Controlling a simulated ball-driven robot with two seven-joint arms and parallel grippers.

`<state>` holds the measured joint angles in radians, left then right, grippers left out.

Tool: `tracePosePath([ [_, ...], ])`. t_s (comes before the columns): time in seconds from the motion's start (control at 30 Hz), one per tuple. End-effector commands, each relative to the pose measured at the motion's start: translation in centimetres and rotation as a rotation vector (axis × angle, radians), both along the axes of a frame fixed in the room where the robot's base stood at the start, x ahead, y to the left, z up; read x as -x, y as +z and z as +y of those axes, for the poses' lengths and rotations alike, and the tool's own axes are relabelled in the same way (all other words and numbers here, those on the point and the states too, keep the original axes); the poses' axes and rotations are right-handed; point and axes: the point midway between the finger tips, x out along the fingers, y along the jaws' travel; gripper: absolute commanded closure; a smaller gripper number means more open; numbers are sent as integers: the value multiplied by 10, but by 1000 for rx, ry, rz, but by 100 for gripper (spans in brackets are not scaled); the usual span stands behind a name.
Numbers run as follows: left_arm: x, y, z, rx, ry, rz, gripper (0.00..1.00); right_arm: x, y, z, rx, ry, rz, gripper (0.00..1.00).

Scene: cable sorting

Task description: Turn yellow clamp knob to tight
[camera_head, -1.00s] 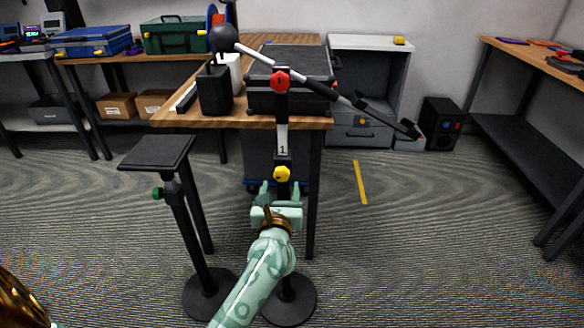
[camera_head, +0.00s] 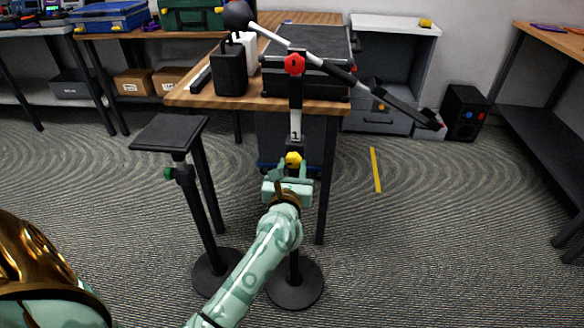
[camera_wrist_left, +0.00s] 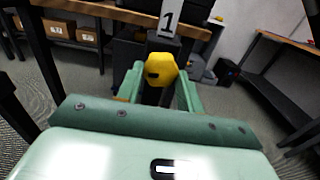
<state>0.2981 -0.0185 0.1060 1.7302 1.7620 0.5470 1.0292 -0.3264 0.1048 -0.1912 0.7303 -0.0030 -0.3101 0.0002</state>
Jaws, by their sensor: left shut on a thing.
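The yellow clamp knob (camera_head: 293,159) sits on the upright black stand (camera_head: 293,262), just below a white label marked 1 (camera_head: 296,125). My left gripper (camera_head: 292,171) comes up from below and is shut on the knob. In the left wrist view the yellow knob (camera_wrist_left: 160,69) lies between the two green fingers (camera_wrist_left: 160,85), with a dark slot on its face. A red knob (camera_head: 294,64) is higher on the same stand, where a tilted arm with a black ball (camera_head: 237,14) crosses it. My right gripper is not in view.
A second stand with a flat black top (camera_head: 170,133) and a green knob (camera_head: 169,173) is to the left. A wooden table (camera_head: 190,98) with black boxes is close behind. The floor to the right is open, with a yellow strip (camera_head: 375,169).

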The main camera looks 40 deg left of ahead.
Motion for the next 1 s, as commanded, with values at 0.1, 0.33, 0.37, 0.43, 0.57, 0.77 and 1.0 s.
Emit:
tracePosePath([
  [0.1, 0, 2, 0, -26, -1, 16, 86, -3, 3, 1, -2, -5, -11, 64],
  [0.33, 0, 5, 0, -142, -2, 85, 86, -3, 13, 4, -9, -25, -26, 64],
  [0.37, 0, 5, 0, -161, -2, 97, 86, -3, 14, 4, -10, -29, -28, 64],
  [0.43, 0, 6, 0, -213, -1, 129, 86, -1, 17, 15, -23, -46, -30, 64],
  [0.57, 0, 6, 0, -317, -2, 192, 86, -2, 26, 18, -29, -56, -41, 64],
  [0.77, 1, 6, 1, -479, -1, 293, 86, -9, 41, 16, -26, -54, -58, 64],
  [1.0, 1, 6, 1, -674, -1, 412, 86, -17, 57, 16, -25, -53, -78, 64],
])
